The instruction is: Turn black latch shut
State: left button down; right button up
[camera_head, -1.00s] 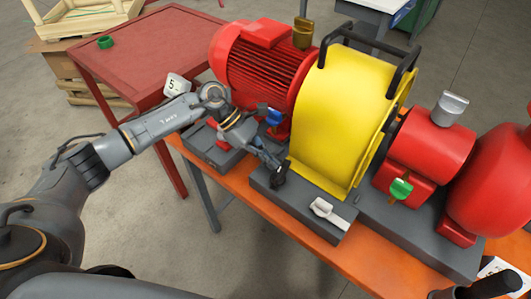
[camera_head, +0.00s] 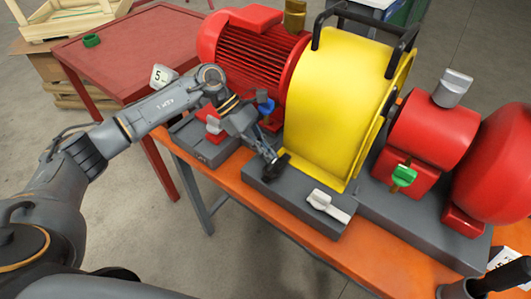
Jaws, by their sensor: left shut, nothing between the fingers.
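The black latch (camera_head: 277,165) is a small dark handle on the grey base at the lower left corner of the yellow guard (camera_head: 335,110). My left gripper (camera_head: 267,153) reaches in from the left and is shut, with nothing held. Its fingertips are right at the latch and partly cover it. I cannot tell whether they touch it. A white latch (camera_head: 328,206) lies on the same grey base, farther right.
A red motor (camera_head: 255,65) with a blue handle (camera_head: 265,103) stands behind my left arm. A green handle (camera_head: 403,176) and red pump housing (camera_head: 495,165) are right. Dark parts intrude at the bottom right corner.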

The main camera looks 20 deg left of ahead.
pick_arm(q)
jog(key=shift+w+d+r, duration=0.1)
jog(key=shift+d+r, duration=0.1)
jog(key=shift+d, duration=0.1)
